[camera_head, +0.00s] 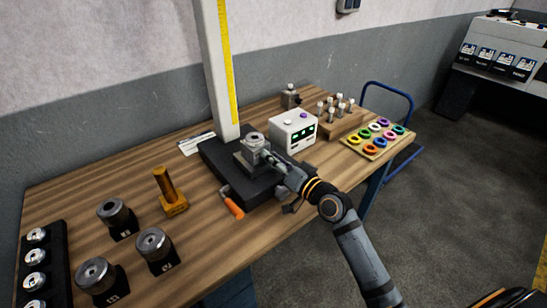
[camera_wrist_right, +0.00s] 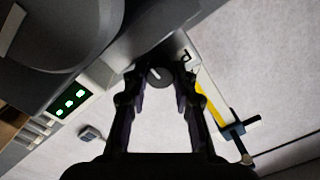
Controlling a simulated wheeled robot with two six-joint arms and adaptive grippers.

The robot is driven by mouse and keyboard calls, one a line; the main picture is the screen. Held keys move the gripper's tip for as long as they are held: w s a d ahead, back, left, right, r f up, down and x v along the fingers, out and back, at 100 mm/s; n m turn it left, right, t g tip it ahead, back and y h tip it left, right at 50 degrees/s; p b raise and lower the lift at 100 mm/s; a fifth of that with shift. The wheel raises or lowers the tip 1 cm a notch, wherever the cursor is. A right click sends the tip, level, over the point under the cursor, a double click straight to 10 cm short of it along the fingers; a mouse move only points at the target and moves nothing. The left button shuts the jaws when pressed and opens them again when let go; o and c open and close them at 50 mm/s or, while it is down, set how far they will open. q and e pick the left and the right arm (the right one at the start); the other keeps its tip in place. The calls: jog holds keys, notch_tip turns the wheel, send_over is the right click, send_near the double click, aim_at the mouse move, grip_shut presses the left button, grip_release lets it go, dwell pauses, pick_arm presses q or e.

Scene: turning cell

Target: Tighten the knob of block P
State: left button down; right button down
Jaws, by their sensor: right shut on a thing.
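Block P (camera_head: 250,160) is a grey metal block with a round top, sitting on the dark base plate of the tall column. In the right wrist view, a small round grey knob (camera_wrist_right: 159,77) with a light index line lies between my fingertips, and a dark letter P marks the pale face (camera_wrist_right: 181,46) beside it. My right gripper (camera_head: 272,160) reaches the block from the right and is shut on the knob; it also shows in the wrist view (camera_wrist_right: 158,80). The gripper hides the knob in the head view. My left gripper is not in view.
The column (camera_head: 212,70) with a yellow scale rises behind the block. A white box with green displays (camera_head: 293,132) stands close on the right. An orange handle (camera_head: 232,206) sticks out in front. A brass post (camera_head: 168,190) and several dark cylindrical pieces (camera_head: 155,245) stand left.

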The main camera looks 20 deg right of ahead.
dwell(0.3)
jog(key=c, duration=1.1)
grip_release()
jog(key=shift+o, duration=0.2)
jog(key=shift+s+f, duration=0.1)
jog(key=shift+s, duration=0.05)
jog(key=v, duration=0.7)
jog(key=shift+s+r, duration=0.2)
jog(key=shift+s, duration=0.15)
jog(key=shift+d, duration=0.2)
